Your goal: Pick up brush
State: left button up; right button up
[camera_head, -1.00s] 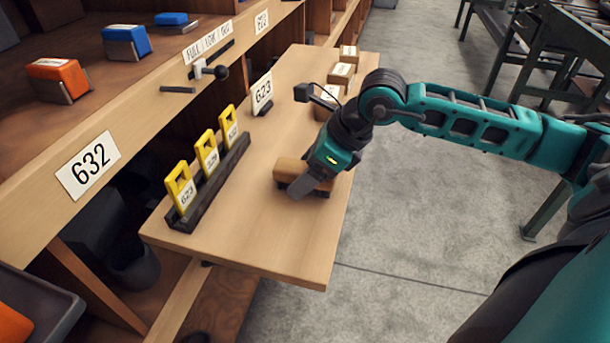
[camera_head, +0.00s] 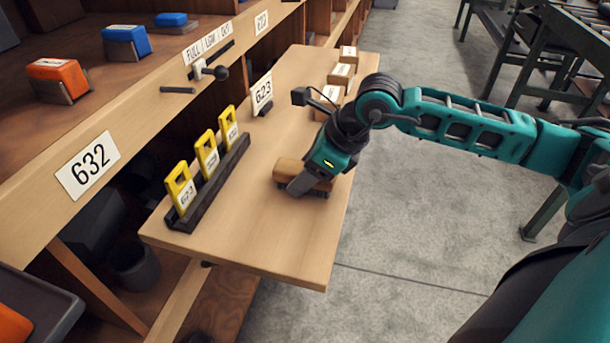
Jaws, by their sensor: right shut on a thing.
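The brush (camera_head: 288,168) has a brown wooden back and dark bristles. It sits on the light wooden shelf board (camera_head: 250,225), near its right edge, and I cannot tell whether it is lifted off it. My right gripper (camera_head: 302,184) reaches in from the right and is shut on the brush. One dark finger lies across the near side of the brush. The far finger is hidden. My left gripper is not in view.
A dark rack with several yellow tags (camera_head: 207,155) stands left of the brush. A 623 card (camera_head: 262,94) stands farther back. Small cardboard boxes (camera_head: 340,74) sit at the board's far end. The board's near end is clear.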

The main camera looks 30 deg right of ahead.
jog(key=shift+r, duration=0.1)
jog(key=shift+c, duration=0.3)
jog(key=shift+r, duration=0.65)
pick_arm(q)
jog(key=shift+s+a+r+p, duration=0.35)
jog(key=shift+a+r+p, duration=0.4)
jog(key=shift+p, duration=1.1)
pick_arm(e)
notch_tip(320, 180, up, 18)
jog(key=shift+r, duration=0.25)
